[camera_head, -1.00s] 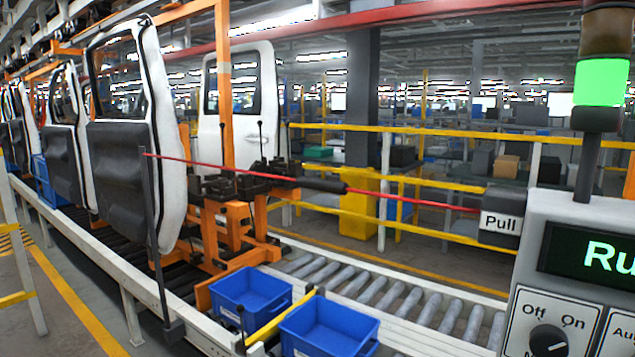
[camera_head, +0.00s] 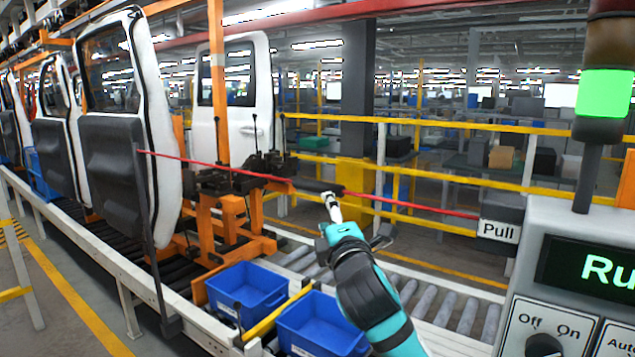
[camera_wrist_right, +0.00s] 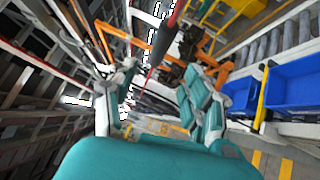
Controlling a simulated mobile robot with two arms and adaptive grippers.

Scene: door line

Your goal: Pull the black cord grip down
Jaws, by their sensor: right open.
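The black cord grip (camera_head: 318,186) is a dark cylinder on a taut red cord (camera_head: 420,208) that slants across the head view above the conveyor. In the right wrist view, the dark grip (camera_wrist_right: 161,44) shows at the upper middle, beyond the fingers. My right gripper (camera_head: 352,214) is open and empty, with one pale finger close to the right end of the grip in the head view. The wrist view shows its two fingers (camera_wrist_right: 155,100) spread wide. I cannot tell whether the finger touches the grip. My left gripper is not in view.
The cord runs from a thin dark post (camera_head: 148,230) to a box labelled Pull (camera_head: 499,229). Blue bins (camera_head: 322,325) stand on the line below. A control panel (camera_head: 585,270) with a green light stands at right. Yellow rails (camera_head: 450,182) lie behind.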

